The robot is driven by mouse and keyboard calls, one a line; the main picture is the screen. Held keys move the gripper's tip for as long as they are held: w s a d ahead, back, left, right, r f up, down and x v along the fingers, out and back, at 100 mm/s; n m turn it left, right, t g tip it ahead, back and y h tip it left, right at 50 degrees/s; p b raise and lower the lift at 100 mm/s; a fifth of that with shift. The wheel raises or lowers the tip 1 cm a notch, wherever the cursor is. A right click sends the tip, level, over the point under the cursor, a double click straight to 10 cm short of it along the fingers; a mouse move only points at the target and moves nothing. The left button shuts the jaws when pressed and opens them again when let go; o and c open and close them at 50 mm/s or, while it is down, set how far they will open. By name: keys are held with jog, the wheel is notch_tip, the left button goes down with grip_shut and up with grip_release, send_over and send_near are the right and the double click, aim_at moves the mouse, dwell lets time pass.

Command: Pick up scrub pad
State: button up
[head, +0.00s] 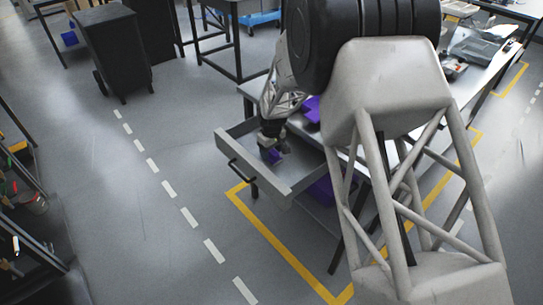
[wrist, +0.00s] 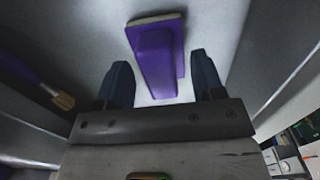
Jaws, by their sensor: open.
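The scrub pad (wrist: 156,50) is purple, with a raised block-like handle and a pale edge at its far end. In the wrist view it lies on the grey drawer floor, ahead of and partly between my fingertips. My gripper (wrist: 161,72) is open, with one dark finger on each side of the pad's near end, and the pad is not clamped. In the head view my gripper (head: 271,143) reaches down into the open drawer (head: 284,180). A bit of purple, apparently the pad (head: 271,155), shows just below it.
In the wrist view a brush (wrist: 38,78) with a purple handle and tan tip lies to the left. Drawer walls rise on both sides. In the head view a purple item (head: 312,108) sits by the workbench (head: 470,75), and my arm hides part of the bench.

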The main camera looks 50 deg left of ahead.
jog(key=shift+c, duration=0.2)
jog(key=c, duration=1)
jog(key=shift+r, duration=0.1)
jog(key=shift+c, duration=0.2)
jog(key=shift+r, duration=4.9)
